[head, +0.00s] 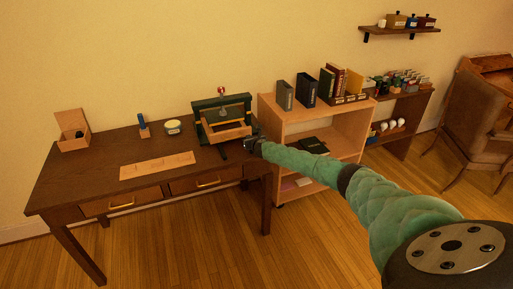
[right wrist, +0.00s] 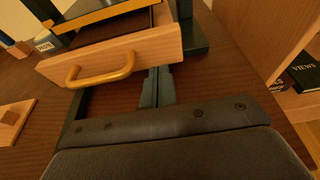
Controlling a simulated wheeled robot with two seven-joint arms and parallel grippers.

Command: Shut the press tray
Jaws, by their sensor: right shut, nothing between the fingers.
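The press (head: 222,106) is a dark green frame with a red-topped screw, standing at the right end of the desk. Its pale wooden tray (head: 226,131) sticks out at the front, open. In the right wrist view the tray's front panel (right wrist: 152,48) carries a brass handle (right wrist: 100,70), and part of the tray's inside shows behind it. My right gripper (head: 251,144) is shut and empty. In the wrist view its fingertips (right wrist: 158,75) are right of the handle, close to the front panel's lower edge; I cannot tell whether they touch. My left gripper is out of view.
A bookshelf (head: 313,115) stands close to the right of the desk, beside my arm.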

